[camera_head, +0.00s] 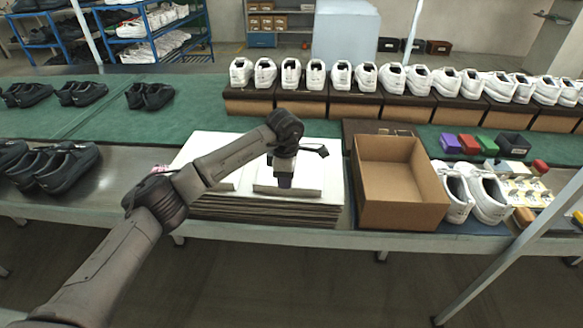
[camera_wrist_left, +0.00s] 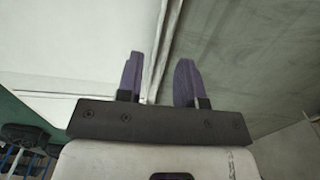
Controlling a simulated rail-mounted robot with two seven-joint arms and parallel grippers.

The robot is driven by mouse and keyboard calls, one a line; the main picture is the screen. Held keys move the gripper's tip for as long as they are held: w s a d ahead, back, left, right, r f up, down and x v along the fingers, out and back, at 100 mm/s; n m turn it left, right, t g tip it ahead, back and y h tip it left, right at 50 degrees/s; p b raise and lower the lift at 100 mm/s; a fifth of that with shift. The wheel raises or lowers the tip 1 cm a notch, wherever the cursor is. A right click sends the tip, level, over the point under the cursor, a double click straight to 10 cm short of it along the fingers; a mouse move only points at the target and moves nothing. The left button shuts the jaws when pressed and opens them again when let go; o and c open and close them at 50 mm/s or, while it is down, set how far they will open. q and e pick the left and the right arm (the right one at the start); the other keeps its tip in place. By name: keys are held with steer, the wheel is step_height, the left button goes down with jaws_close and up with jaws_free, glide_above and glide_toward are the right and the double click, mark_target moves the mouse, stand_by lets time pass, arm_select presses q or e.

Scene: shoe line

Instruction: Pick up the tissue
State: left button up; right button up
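White tissue paper lies as flat sheets on a thick stack (camera_head: 215,150) on the workbench, left of the open cardboard box. A white sheet (camera_head: 308,182) lies on top, under my left gripper. My left gripper (camera_head: 284,184) points down over this sheet, close to its surface; whether it touches cannot be told. In the left wrist view its two fingers (camera_wrist_left: 160,78) are apart with nothing visible held between them. The pale sheet (camera_wrist_left: 75,45) fills the upper left there, and an edge runs between the fingers. My right gripper is not in view.
The open, empty-looking cardboard box (camera_head: 385,205) stands just right of the stack. White shoes (camera_head: 480,195) stand right of it, beside small coloured boxes (camera_head: 470,144). Black shoes (camera_head: 65,168) are at left. White shoes on boxes line the green belt (camera_head: 200,115) behind.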

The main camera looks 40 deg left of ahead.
arm_select(q)
steer(key=f, duration=0.2)
steer(key=f+b, duration=0.1)
steer(key=shift+w+a+f, duration=0.1)
steer(key=shift+w+f, duration=0.1)
steer(key=shift+f, duration=0.65)
steer(key=c, duration=0.6)
jaws_close()
